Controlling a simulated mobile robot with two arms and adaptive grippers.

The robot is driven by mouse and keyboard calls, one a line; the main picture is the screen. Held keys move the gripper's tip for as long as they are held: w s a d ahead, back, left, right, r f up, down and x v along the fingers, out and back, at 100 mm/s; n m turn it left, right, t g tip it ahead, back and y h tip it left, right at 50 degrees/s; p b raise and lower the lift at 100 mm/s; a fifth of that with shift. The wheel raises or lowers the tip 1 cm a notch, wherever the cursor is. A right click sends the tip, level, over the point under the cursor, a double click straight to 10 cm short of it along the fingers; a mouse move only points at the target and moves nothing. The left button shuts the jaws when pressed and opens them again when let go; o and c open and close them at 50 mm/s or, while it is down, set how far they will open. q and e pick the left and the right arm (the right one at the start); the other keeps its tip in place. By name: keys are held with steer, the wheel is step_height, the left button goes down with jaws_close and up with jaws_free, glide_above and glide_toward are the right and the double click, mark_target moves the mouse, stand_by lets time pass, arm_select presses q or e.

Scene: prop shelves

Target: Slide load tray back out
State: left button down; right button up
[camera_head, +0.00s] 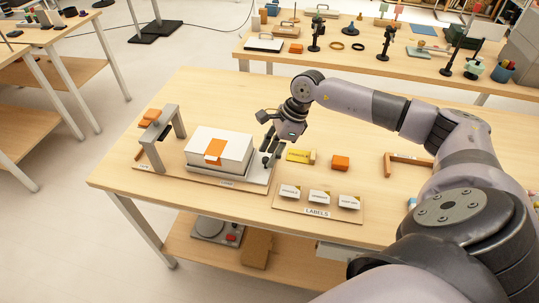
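A pale load tray (258,174) lies on a wooden base board near the left end of the table. A white box (226,147) with an orange patch (214,151) on it sits on the tray. A grey arch (152,153) stands upright over the left part of the board. The box is to the right of the arch, outside its opening. My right gripper (267,158) points down at the tray's right end, just right of the box. Its dark fingers are small and overlap that end, so I cannot tell whether they are closed on anything. My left gripper is out of view.
A board marked LABELS (317,212) with three white cards lies in front. A yellow piece (298,156), an orange block (340,163) and a wooden bracket (388,164) lie to the right. The table (215,90) is bare behind the tray.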

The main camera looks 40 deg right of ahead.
steer(key=v, duration=1)
steer(key=shift+r, duration=0.25)
steer(key=shift+d, duration=0.1)
